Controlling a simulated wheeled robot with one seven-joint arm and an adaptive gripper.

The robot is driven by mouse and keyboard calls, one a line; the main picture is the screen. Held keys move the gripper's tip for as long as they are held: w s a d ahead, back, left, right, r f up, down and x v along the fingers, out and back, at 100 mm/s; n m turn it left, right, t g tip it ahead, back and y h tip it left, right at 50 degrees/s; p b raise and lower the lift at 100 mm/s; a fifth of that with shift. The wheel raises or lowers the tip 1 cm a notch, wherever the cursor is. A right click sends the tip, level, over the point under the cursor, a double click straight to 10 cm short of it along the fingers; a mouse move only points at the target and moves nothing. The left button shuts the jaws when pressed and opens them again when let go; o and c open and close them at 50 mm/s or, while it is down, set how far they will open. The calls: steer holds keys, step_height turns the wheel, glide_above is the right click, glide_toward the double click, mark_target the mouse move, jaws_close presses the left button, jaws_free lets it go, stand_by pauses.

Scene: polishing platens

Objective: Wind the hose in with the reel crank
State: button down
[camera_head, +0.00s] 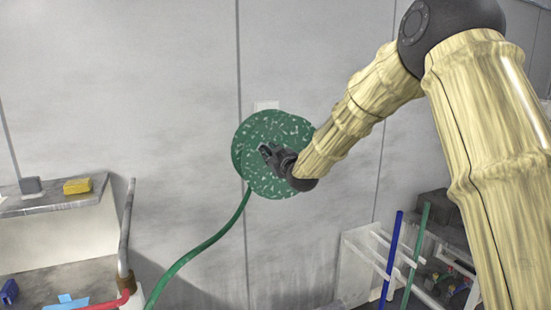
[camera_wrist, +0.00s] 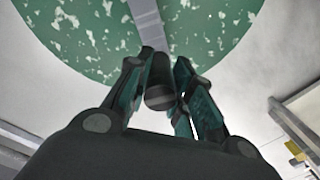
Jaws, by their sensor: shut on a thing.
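The hose reel (camera_head: 285,128) is a speckled green disc on the grey wall. It fills the top of the wrist view (camera_wrist: 80,35). A grey crank arm (camera_wrist: 147,25) runs across the disc to a dark round crank handle (camera_wrist: 159,80). My gripper (camera_head: 268,150) is in front of the reel's face. In the wrist view its two fingers (camera_wrist: 160,92) are shut on the crank handle, one on each side. The green hose (camera_head: 205,245) hangs from the reel's lower left and runs down to the left, out of the picture. My arm and gripper hide part of the reel.
A shelf (camera_head: 45,203) at left holds a yellow block (camera_head: 77,186) and a grey block. Below it are a grey upright pipe (camera_head: 127,230) and a red hose (camera_head: 105,304). A white rack (camera_head: 365,260) with blue and green rods stands lower right.

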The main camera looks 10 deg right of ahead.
steer(key=shift+s+a+f+n+b, duration=0.1)
steer(key=shift+a+f+n+b, duration=0.15)
steer(key=shift+f+n+b, duration=0.7)
steer(key=shift+a+f+n+b, duration=0.3)
steer(key=shift+f+n+b, duration=0.4)
steer(key=shift+b, duration=0.4)
steer(key=shift+s+a+f+n+b, duration=0.1)
steer(key=shift+a+f+n+b, duration=0.15)
steer(key=shift+f+n+b, duration=0.7)
steer(key=shift+r, duration=0.15)
steer(key=c, duration=1.2)
jaws_free()
steer(key=shift+r, duration=0.1)
steer(key=s+d, duration=0.2)
steer(key=s, duration=0.9)
steer(key=shift+s, duration=0.35)
